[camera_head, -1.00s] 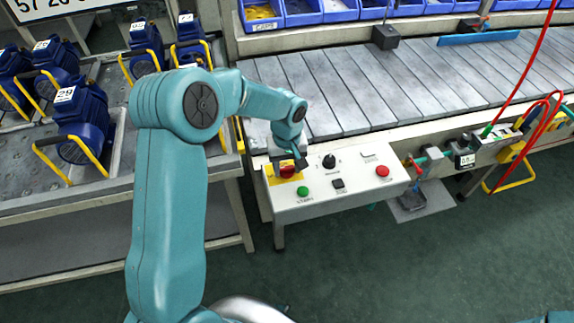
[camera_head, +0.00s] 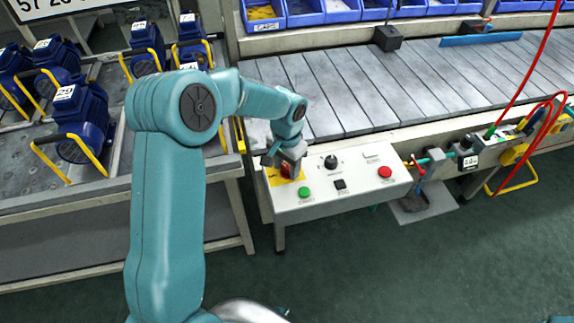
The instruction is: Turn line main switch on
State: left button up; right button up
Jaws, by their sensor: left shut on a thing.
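The line main switch (camera_head: 287,171) is a red rotary handle on a yellow plate (camera_head: 275,178) at the left end of the white control panel (camera_head: 330,200). My left gripper (camera_head: 287,165) reaches down from above and is shut on the red handle, hiding much of it. The handle now looks upright or tilted, but its exact angle is partly hidden. My right gripper is not in view.
The panel also carries a green button (camera_head: 305,192), a black knob (camera_head: 331,162), a black square switch (camera_head: 340,184) and a red button (camera_head: 385,172). Blue pumps (camera_head: 80,120) stand on the left bench.

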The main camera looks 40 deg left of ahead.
aim_at(286, 168)
pick_arm(q)
jog(key=m, duration=0.6)
jog(key=shift+w+a+r+m+p, duration=0.1)
jog(key=shift+w+m+p, duration=0.1)
jog(key=shift+m+p, duration=0.2)
dwell(0.4)
jog(key=o, duration=1.1)
jog(key=shift+s, duration=0.1)
jog(key=shift+c, duration=0.2)
notch_tip(286, 168, up, 16)
jog(key=shift+r, duration=0.15)
